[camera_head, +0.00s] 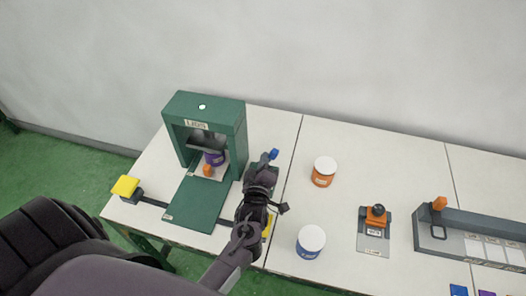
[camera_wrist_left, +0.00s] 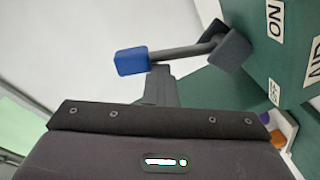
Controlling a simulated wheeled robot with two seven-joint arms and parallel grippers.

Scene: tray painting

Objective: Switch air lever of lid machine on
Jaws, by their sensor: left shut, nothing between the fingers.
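The green lid machine (camera_head: 235,120) stands on the left table. Its air lever has a blue knob (camera_head: 273,154) and sticks out from the machine's right side. In the left wrist view the blue knob (camera_wrist_left: 131,61) and grey lever rod (camera_wrist_left: 185,52) lie across the top of my gripper's fingers. The rod runs to a dark pivot on the green wall, near an ON label (camera_wrist_left: 274,18). My left gripper (camera_head: 264,170) is shut and empty, its fingertips (camera_wrist_left: 160,72) right by the rod next to the knob. I cannot tell whether they touch. My right gripper is not in view.
A purple can (camera_head: 214,158) and an orange piece (camera_head: 208,170) are inside the machine. A yellow pedal-like button (camera_head: 125,186) is at the left. Orange-labelled (camera_head: 323,172) and blue-labelled (camera_head: 310,241) cans stand right of my arm. An orange-handled device (camera_head: 375,218) and grey rack (camera_head: 470,226) stand further right.

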